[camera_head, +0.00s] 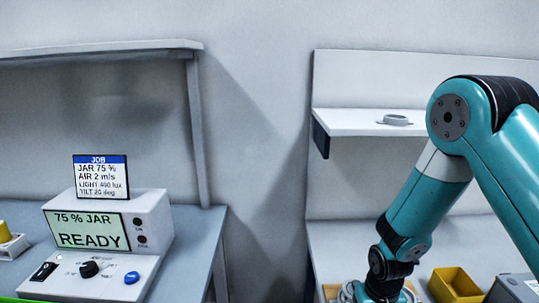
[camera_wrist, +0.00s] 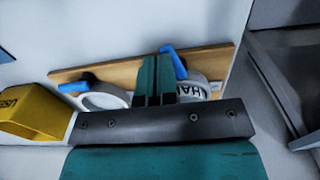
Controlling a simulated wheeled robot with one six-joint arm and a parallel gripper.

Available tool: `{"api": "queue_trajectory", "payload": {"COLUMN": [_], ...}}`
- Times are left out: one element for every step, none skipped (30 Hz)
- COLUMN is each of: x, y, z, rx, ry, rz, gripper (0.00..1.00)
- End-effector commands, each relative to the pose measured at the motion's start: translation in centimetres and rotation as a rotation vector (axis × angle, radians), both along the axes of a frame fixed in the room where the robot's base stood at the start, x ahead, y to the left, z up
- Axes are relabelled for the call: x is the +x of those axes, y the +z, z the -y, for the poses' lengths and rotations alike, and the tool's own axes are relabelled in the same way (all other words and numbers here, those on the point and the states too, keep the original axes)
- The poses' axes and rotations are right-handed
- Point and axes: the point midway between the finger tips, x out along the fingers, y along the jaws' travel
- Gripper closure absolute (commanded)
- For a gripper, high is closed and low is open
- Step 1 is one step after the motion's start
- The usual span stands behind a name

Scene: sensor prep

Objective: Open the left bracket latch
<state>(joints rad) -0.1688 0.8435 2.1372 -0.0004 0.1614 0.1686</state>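A wooden board (camera_wrist: 130,72) lies on the pale bench in the wrist view and carries two white ring-shaped brackets. The left bracket (camera_wrist: 104,100) has a blue latch lever (camera_wrist: 73,87) at its left side, by a black knob. The right bracket (camera_wrist: 214,86) bears partly hidden dark lettering and has a blue lever (camera_wrist: 174,63) standing up behind my fingers. My gripper (camera_wrist: 157,62) has its two teal fingers close together over the board, in front of the right bracket, with nothing visible between them. Whether they touch it I cannot tell. In the head view the gripper is hidden.
A yellow bin (camera_wrist: 28,110) stands left of the board; it also shows in the head view (camera_head: 455,286). A shelf (camera_head: 350,122) with a ring-shaped part (camera_head: 396,120) is above the bench. A control box (camera_head: 110,225) reading "75 % JAR READY" stands on the left bench.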

Motion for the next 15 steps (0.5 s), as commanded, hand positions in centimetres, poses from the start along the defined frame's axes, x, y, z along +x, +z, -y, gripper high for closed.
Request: {"api": "queue_trajectory", "payload": {"x": [0.03,0.05,0.08,0.12,0.17,0.24,0.29,0.35,0.42,0.47,0.49,0.52,0.52,0.52,0.51], "y": [-0.03,-0.03,-0.02,-0.02,-0.02,-0.02,-0.02,-0.02,-0.02,-0.02,-0.02,-0.03,-0.03,-0.03,-0.03], "z": [0.05,0.07,0.11,0.15,0.2,0.27,0.34,0.4,0.47,0.51,0.53,0.54,0.54,0.53,0.52], "rx": [-0.001,-0.001,-0.001,-0.001,-0.001,-0.001,-0.001,-0.001,-0.001,-0.001,-0.001,-0.001,-0.001,-0.001,-0.001], "ry": [-0.001,-0.001,-0.001,-0.002,-0.002,-0.002,-0.002,-0.002,-0.002,-0.002,-0.002,-0.001,-0.001,-0.001,-0.001], "rz": [0.001,0.001,0.001,0.001,0.001,0.001,0.0,0.0,0.0,0.0,0.0,0.0,0.0,0.001,0.001], "gripper": [1.0,1.0,1.0,1.0,1.0,1.0,1.0,1.0,1.0,1.0,1.0,1.0,1.0,1.0,1.0]}}
